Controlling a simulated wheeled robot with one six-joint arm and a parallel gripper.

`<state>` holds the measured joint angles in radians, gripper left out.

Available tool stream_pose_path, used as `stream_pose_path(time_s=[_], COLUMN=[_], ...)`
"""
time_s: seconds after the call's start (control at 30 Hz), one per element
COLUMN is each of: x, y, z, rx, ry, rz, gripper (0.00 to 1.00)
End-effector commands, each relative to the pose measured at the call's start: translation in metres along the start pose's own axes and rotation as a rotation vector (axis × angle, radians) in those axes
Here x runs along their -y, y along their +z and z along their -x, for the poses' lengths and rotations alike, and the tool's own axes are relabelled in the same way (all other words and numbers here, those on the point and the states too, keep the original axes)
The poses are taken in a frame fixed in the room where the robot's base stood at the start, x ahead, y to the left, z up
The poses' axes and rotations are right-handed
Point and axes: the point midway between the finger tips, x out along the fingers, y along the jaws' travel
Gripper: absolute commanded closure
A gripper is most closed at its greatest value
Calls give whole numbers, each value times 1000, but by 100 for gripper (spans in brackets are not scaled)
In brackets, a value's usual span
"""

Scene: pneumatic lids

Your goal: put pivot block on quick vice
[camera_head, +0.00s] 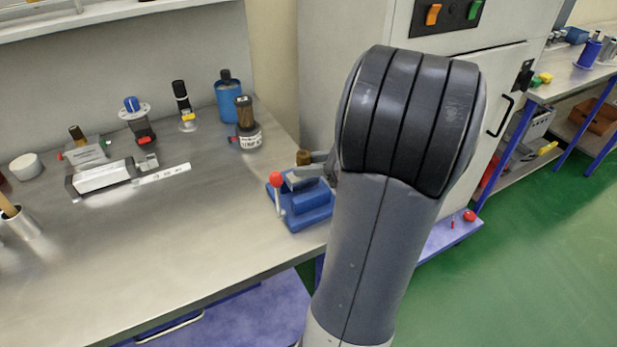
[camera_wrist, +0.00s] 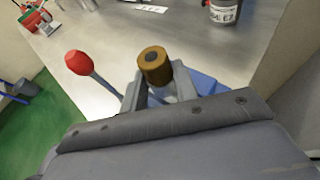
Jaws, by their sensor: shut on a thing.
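The quick vice (camera_head: 309,207) is blue with a red ball-topped lever and stands at the front right edge of the bench. Its lever knob (camera_wrist: 79,62) shows at the left in the wrist view, with blue parts behind the fingers. My gripper (camera_wrist: 158,88) is over the vice, shut on what I take to be the pivot block (camera_wrist: 154,64), of which a brown cylindrical top shows between the fingers. The brown top (camera_head: 304,157) also shows above the vice in the head view. The block's lower part is hidden, so I cannot tell if it touches the vice.
A white box (camera_head: 102,176) and several small fixtures are farther left. The bench (camera_head: 200,235) is clear left of the vice. A grey cabinet (camera_head: 345,60) rises behind my arm.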

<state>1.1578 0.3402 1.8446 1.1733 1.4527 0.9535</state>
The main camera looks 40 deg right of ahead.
Motion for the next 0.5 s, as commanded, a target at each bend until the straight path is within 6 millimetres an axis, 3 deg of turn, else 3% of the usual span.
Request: stream_pose_path(time_s=[0.23, 0.5], x=[0, 0], y=[-30, -32], z=[-13, -13], rx=[1, 0], ry=[1, 0], rz=[-4, 0], gripper=[99, 99])
